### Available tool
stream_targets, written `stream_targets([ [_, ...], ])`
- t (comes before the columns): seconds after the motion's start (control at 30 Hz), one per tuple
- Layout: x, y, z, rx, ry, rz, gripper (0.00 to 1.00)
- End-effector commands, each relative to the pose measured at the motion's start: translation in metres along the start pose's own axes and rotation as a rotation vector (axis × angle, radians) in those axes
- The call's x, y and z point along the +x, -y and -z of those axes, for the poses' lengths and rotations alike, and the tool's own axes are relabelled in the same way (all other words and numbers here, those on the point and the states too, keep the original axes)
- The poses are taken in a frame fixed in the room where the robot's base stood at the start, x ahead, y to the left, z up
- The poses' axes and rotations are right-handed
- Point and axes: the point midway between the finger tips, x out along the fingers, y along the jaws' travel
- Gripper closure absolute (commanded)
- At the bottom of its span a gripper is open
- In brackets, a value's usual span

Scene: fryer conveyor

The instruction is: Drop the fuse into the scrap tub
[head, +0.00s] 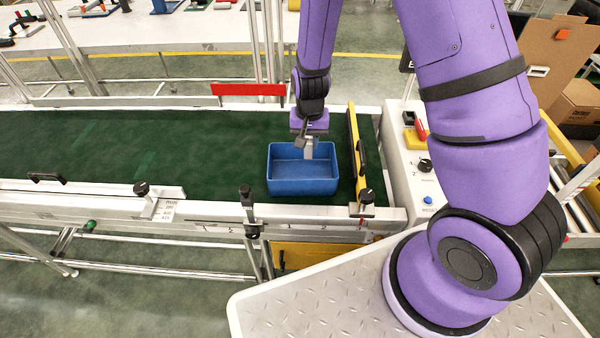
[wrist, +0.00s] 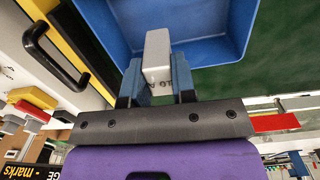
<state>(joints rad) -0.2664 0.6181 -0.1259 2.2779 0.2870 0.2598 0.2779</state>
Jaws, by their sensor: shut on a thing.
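The fuse (wrist: 157,55) is a pale grey-white block with small dark marks near its lower end. My gripper (wrist: 156,82) is shut on it, with a blue-grey finger on either side. The scrap tub (head: 303,185) is a blue open box standing on the green belt near its right end. In the head view my gripper (head: 304,143) is over the tub with the fuse (head: 308,150) pointing down. In the wrist view the fuse overlaps the tub (wrist: 215,52), whose visible inside looks empty. I cannot tell how far the fuse is above the tub floor.
The tub stands on a green conveyor belt (head: 130,145). A yellow bar (head: 356,152) with a black handle crosses the belt just right of the tub. A red plate (head: 248,89) stands on the far rail. A control panel (head: 412,160) with knobs is further right.

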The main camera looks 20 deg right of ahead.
Motion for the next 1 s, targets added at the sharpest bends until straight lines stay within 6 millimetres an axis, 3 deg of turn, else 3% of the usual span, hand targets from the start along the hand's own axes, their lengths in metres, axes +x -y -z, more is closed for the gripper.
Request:
stream_targets([
  [0.33,0.036,0.000,0.000,0.001,0.001,-0.001,1.00],
  [0.77,0.044,0.000,0.000,0.001,0.000,0.000,1.00],
  [0.8,0.044,0.000,0.000,0.000,0.000,0.000,0.73],
  [0.9,0.044,0.000,0.000,0.000,0.000,0.000,0.50],
  [0.93,0.044,0.000,0.000,0.000,0.000,0.000,0.45],
  [1.0,0.044,0.000,0.000,0.000,0.000,0.000,0.45],
])
